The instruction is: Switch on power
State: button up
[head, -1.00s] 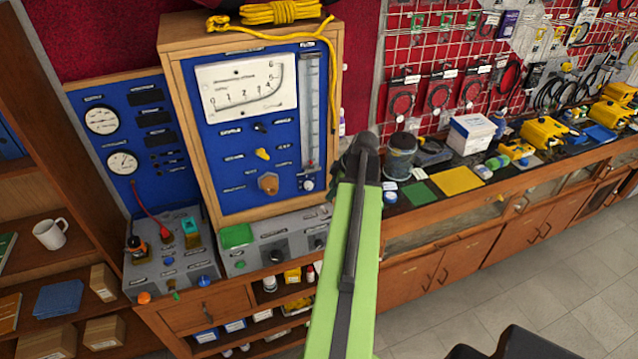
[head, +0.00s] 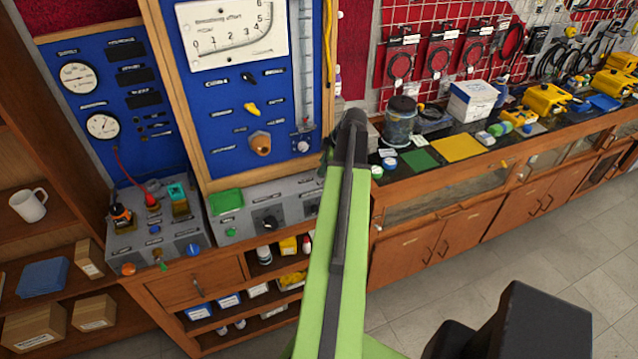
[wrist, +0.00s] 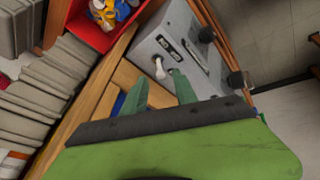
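A grey control box (head: 240,222) with dark knobs stands under the tall blue gauge panel (head: 235,100) in the head view. In the wrist view a grey box (wrist: 190,25) carries a small white toggle lever (wrist: 158,70), dark label strips and dark knobs. I cannot read which way the toggle is set. My gripper (wrist: 160,90) shows two green fingers spread apart with nothing between them. The toggle lies just beyond the fingertips, and I see no clear contact. In the head view my green arm hides the gripper and the box's right end.
A smaller grey box (head: 155,240) with coloured plugs stands to the left. A bookshelf with a mug (head: 28,205) is at far left. A long bench (head: 440,205) with jars and yellow devices runs right. The tiled floor (head: 575,230) is clear at right.

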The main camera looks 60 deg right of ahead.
jog(key=b+x, duration=0.2)
jog(key=x, duration=0.1)
jog(key=shift+w+f, duration=0.15)
jog(key=shift+f, duration=0.2)
grip_shut()
